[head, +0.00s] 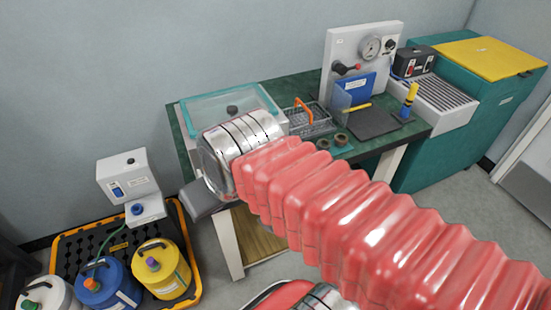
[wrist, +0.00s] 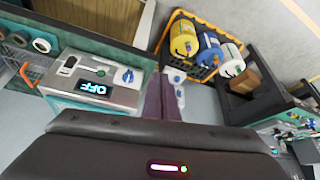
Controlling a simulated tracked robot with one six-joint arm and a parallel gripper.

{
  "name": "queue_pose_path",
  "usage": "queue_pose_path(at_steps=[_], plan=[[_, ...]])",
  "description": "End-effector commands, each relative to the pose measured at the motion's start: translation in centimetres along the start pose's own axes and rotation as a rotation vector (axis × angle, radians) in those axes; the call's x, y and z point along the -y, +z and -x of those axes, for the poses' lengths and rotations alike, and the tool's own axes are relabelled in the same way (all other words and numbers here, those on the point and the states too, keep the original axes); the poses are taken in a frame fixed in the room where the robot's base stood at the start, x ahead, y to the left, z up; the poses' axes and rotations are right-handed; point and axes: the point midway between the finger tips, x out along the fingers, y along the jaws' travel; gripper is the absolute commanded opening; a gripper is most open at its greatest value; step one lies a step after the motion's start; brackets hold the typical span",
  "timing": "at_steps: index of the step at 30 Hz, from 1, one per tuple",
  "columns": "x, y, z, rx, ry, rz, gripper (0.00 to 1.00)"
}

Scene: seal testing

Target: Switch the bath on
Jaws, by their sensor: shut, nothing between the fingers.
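The bath (head: 262,92) stands on the green bench in the head view, with a clear teal-rimmed lid; my arm hides much of its front. In the wrist view its pale control panel (wrist: 68,86) is at the left. A lit display (wrist: 95,89) on it reads OFF. A blue knob (wrist: 128,76) sits at the panel's right end, and a small dark and green control (wrist: 92,68) lies left of it. My gripper (wrist: 166,78) is shut and empty, its dark fingers together just right of the panel. In the head view its fingers are hidden behind my arm.
A white gauge panel (head: 345,50) stands behind. Left of the bench, coloured canisters (head: 160,270) sit in a black and yellow tray (head: 66,250) on the floor.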

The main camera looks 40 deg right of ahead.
Motion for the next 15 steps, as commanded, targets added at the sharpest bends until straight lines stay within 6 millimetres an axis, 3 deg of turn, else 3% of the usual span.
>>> queue_pose_path(at_steps=[15], plan=[[-4.6, -0.6, -7.2, 0.119, -0.168, -0.353, 0.0]])
